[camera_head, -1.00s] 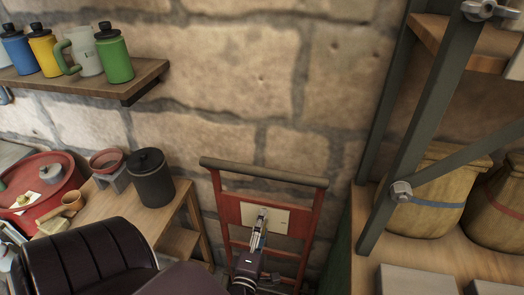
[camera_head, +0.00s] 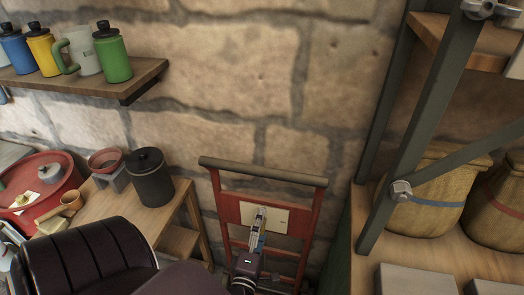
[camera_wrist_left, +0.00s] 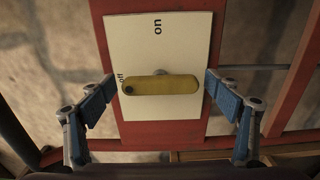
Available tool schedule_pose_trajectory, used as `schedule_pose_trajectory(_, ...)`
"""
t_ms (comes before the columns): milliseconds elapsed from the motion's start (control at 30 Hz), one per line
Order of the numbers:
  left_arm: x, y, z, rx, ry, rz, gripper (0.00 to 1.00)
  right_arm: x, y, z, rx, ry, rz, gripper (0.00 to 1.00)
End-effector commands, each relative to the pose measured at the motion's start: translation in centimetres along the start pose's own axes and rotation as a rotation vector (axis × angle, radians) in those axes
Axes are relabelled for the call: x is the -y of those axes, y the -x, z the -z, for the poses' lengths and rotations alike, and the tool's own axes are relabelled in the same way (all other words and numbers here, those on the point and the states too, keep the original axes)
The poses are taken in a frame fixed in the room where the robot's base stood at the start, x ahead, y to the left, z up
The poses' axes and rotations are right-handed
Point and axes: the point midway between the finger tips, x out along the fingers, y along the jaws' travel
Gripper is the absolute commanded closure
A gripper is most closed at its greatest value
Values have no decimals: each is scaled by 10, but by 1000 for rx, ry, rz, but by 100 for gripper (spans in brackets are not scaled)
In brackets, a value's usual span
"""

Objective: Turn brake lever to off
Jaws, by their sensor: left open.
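The brake lever (camera_wrist_left: 162,85) is a yellow bar with rounded ends in the left wrist view. It lies across a cream plate (camera_wrist_left: 135,35), with a dark round spot at its left end. The plate reads "on" at the top and "off" at the left, beside the lever's left end. My left gripper (camera_wrist_left: 161,88) is open, with one blue-padded finger on each side of the lever. In the head view my left gripper (camera_head: 260,212) is in front of the cream plate (camera_head: 279,219) and hides the lever. My right gripper is not in view.
The plate is on a red frame (camera_head: 228,207) with a dark top bar (camera_head: 262,172) against the stone wall. A wooden table (camera_head: 118,207) with a black canister (camera_head: 151,180) stands to the left. A wooden shelf unit with sacks (camera_head: 426,190) stands to the right.

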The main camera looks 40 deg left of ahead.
Motion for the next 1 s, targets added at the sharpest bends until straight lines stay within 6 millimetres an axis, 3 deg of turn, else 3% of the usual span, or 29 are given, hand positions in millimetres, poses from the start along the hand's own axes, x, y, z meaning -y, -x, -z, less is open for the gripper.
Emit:
schedule_pose_trajectory(533,1,100,0,1,0,2,17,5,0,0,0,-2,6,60)
schedule_pose_trajectory(700,0,114,0,0,1,-1,17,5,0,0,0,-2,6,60)
schedule_pose_trajectory(1000,-1,116,0,0,1,-2,17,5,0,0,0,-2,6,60)
